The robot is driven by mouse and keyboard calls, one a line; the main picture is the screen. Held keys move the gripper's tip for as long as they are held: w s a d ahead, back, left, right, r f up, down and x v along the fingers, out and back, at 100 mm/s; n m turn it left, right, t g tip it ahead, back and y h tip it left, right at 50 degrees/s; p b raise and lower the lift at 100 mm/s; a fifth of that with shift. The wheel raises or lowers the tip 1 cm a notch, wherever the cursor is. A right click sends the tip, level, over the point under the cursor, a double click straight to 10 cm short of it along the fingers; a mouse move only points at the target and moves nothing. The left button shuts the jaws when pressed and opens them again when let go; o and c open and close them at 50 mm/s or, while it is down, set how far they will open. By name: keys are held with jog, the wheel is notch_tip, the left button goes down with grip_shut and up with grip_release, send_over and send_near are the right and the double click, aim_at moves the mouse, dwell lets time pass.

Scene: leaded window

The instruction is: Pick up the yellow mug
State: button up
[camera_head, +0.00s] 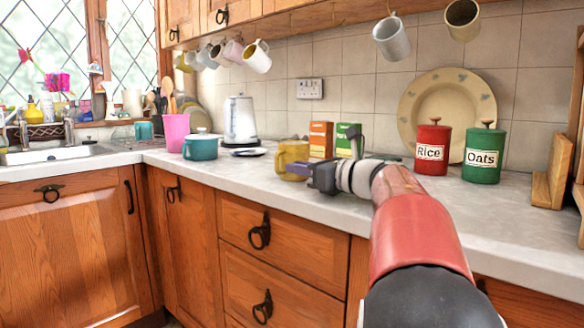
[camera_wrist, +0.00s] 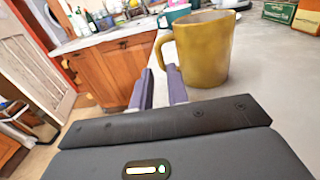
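The yellow mug (camera_head: 290,157) stands upright on the worktop, in front of an orange box. In the wrist view the mug (camera_wrist: 205,52) fills the upper middle, with its handle on the left side. My gripper (camera_head: 318,178) is low at the mug's right front in the head view. In the wrist view my two purple-grey fingers (camera_wrist: 160,74) are apart with a gap between them. Their tips are close to the lower part of the handle. I cannot tell whether they touch it. The gripper holds nothing.
The orange box (camera_head: 320,139) and a green box (camera_head: 347,139) stand behind the mug. A teal pot (camera_head: 200,148) and pink tumbler (camera_head: 175,132) stand to its left. Red Rice (camera_head: 433,149) and green Oats (camera_head: 483,155) canisters stand right. Mugs hang above. The front worktop is clear.

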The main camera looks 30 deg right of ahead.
aim_at(279, 163)
jog(key=p+x, duration=0.1)
jog(key=x, duration=0.6)
jog(key=shift+w, duration=0.2)
grip_shut()
